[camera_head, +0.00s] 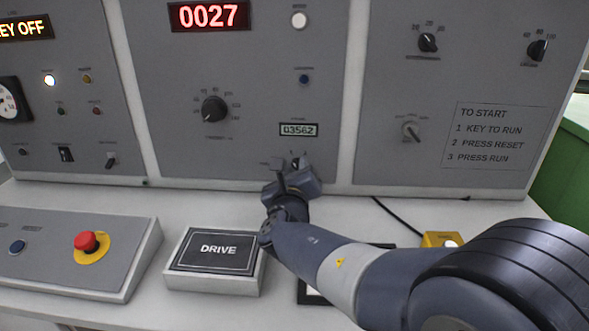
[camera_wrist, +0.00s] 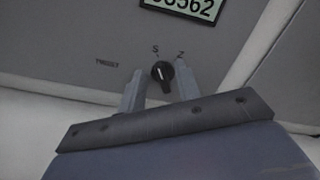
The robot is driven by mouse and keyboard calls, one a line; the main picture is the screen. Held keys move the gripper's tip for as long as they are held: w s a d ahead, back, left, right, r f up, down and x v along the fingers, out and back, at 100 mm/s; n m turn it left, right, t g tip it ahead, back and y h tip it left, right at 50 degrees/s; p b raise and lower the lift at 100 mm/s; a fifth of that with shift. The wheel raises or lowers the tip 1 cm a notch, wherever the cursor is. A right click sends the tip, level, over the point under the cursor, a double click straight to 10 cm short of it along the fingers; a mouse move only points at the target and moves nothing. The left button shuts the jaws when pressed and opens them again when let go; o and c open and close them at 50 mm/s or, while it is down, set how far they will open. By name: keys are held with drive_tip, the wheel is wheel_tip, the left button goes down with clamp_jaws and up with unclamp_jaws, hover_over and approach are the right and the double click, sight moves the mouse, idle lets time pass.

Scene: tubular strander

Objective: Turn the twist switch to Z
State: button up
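The twist switch (camera_wrist: 162,73) is a small black knob with a pale pointer line on the grey panel, shown in the wrist view. The letter S (camera_wrist: 155,50) is above it to the left and Z (camera_wrist: 181,53) above it to the right. Its pointer leans up toward S. My gripper (camera_wrist: 159,82) is open, one finger on each side of the knob, with gaps visible; I cannot tell how far the tips are from the panel. In the head view my gripper (camera_head: 289,168) is at the panel's lower edge and mostly hides the switch.
A counter display (camera_head: 299,130) is just above the switch. A large black dial (camera_head: 214,109) is to its left. A DRIVE box (camera_head: 215,262) and a red button (camera_head: 86,242) are on the desk. A yellow box (camera_head: 441,240) is at right, partly behind my arm.

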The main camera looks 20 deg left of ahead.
drive_tip(key=shift+w, duration=0.4)
drive_tip(key=shift+c, duration=0.3)
clamp_jaws()
